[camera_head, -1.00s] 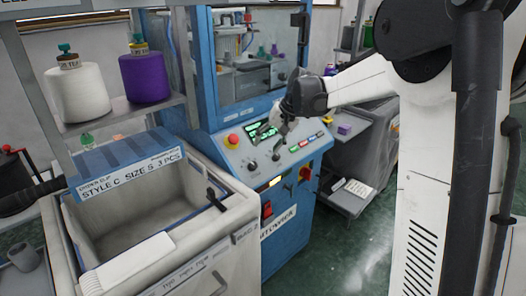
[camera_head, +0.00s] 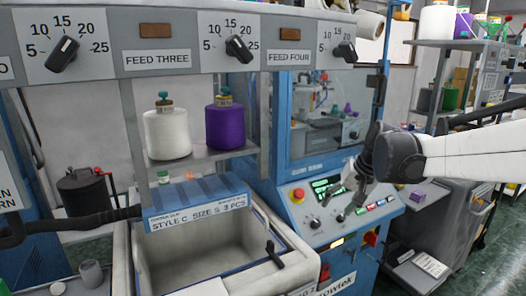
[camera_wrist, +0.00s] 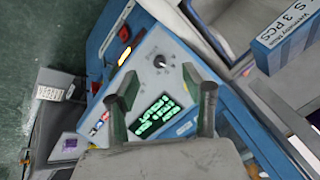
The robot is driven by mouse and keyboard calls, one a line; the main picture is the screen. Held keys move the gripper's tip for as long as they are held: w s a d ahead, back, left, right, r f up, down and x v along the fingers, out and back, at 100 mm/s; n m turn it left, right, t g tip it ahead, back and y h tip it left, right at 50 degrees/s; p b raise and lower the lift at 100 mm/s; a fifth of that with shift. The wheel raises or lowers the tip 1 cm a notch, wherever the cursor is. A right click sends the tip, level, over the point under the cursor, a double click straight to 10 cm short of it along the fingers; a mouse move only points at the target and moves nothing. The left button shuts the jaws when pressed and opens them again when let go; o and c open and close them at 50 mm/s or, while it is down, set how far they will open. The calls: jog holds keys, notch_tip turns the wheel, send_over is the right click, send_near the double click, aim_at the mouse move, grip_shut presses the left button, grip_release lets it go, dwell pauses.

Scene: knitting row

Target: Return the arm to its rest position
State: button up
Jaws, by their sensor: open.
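My gripper (camera_head: 350,198) is in front of the sloped control panel (camera_head: 297,208) of the blue knitting machine, with my white arm reaching in from the right. In the wrist view the two dark fingers of my gripper (camera_wrist: 168,90) are apart, with nothing between them but the panel behind. The panel (camera_wrist: 180,72) shows a round knob (camera_wrist: 160,62) beyond the fingertips and a lit green display (camera_wrist: 157,116) between the fingers. I cannot tell the exact gap between the fingertips and the panel.
A pale bin (camera_head: 131,262) with a blue label block (camera_head: 196,203) stands left of the machine. White (camera_head: 167,134) and purple (camera_head: 225,127) yarn cones sit on a shelf above it. A dial rail (camera_head: 190,58) crosses the top. A grey side table (camera_head: 425,200) is at right.

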jog(key=s+a+f+n+t+h, duration=0.1)
jog(key=s, duration=1.3)
jog(key=s+a+f+n+t+h, duration=0.1)
jog(key=s+t+h, duration=0.1)
jog(key=s, duration=1.2)
jog(key=shift+s+f, duration=0.4)
